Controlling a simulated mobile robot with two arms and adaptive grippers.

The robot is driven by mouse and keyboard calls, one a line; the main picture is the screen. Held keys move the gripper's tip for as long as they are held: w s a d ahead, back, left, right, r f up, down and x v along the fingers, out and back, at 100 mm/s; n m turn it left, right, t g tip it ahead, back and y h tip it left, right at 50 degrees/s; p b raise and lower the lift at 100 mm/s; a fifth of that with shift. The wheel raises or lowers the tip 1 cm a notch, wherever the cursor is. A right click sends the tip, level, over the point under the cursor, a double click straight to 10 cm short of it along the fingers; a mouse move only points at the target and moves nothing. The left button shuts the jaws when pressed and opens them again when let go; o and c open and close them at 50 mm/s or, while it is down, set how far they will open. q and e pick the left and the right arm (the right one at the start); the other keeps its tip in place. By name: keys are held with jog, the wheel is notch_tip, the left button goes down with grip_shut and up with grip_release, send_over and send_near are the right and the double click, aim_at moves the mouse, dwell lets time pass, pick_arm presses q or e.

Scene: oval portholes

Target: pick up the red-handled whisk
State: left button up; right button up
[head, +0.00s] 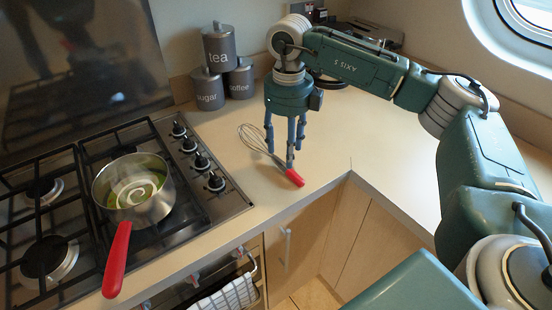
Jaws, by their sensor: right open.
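The red-handled whisk (262,148) lies on the beige counter, right of the stove. Its wire head points to the back left and its red handle (295,178) points to the front right, near the counter's front edge. My right gripper (285,155) points straight down over the whisk, with its fingers open around the part between the wires and the red handle. One finger hides a little of the whisk near the handle. I cannot tell whether the fingers touch it. My left gripper is not in view.
A pot (148,208) with green contents and a red handle stands on the gas stove (232,203), its handle jutting over the front. Tea (217,47), sugar (208,88) and coffee (240,80) canisters stand behind. The counter (375,150) right of the gripper is clear.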

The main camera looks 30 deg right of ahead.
jog(key=shift+a+f+p, duration=0.2)
jog(key=shift+f+p, duration=0.7)
jog(key=shift+f, duration=2.15)
grip_shut()
jog(key=shift+r, duration=0.1)
jog(key=shift+w+r, duration=0.1)
jog(key=shift+r, duration=0.5)
notch_tip(320, 180, up, 13)
jog(key=b, duration=0.2)
notch_tip(320, 180, up, 6)
send_over(284, 167)
jog(key=shift+f, duration=0.1)
